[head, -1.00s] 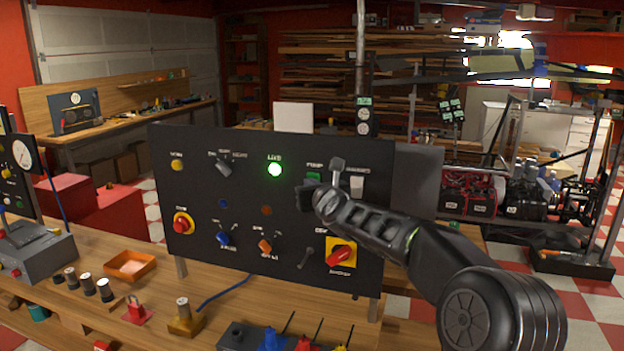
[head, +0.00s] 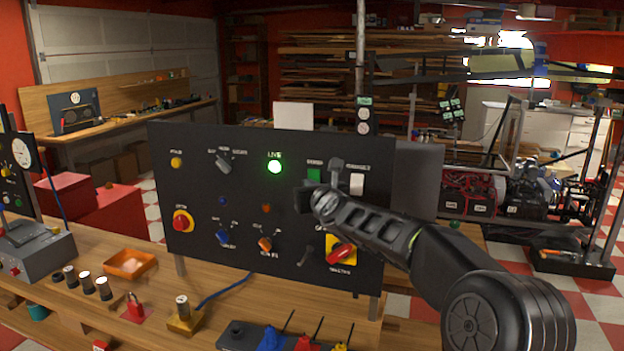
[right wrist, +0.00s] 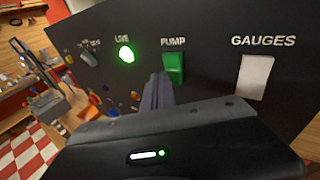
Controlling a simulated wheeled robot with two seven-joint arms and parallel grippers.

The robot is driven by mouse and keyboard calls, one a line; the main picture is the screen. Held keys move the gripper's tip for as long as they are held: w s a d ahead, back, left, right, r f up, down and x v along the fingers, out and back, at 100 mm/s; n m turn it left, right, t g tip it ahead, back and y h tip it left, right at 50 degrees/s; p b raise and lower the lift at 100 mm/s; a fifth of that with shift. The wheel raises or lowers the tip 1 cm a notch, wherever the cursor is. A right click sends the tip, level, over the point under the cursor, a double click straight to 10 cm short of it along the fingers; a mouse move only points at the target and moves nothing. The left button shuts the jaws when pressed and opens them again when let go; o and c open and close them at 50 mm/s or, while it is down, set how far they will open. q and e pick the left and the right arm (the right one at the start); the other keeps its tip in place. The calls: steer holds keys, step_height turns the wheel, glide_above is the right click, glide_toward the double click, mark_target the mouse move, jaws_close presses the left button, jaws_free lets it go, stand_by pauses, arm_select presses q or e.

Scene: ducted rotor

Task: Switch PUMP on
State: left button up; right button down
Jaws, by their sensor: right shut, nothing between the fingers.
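The black control panel (head: 200,150) stands upright on the bench. The PUMP switch is a green rocker (right wrist: 174,68) under the word PUMP in the right wrist view, and it also shows in the head view (head: 314,174). I cannot tell which way the rocker is tipped. My right gripper (head: 304,198) is shut and empty in front of the panel, just below the rocker. In the right wrist view its fingertips (right wrist: 160,88) overlap the rocker's lower left edge; I cannot tell whether they touch. My left gripper is not in view.
A white GAUGES rocker (right wrist: 254,76) sits right of PUMP. A lit green LIVE lamp (head: 275,167) is to its left. Knobs, a red stop button (head: 182,222) and a red rotary switch (head: 341,253) sit lower on the panel. Small parts lie on the bench in front.

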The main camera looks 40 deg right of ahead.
steer(key=shift+a, duration=0.1)
stand_by(0.3)
steer(key=s+a+f+b, duration=0.1)
steer(key=a, duration=0.1)
steer(key=s+a+f+b, duration=0.1)
steer(key=shift+s+a, duration=0.35)
stand_by(0.5)
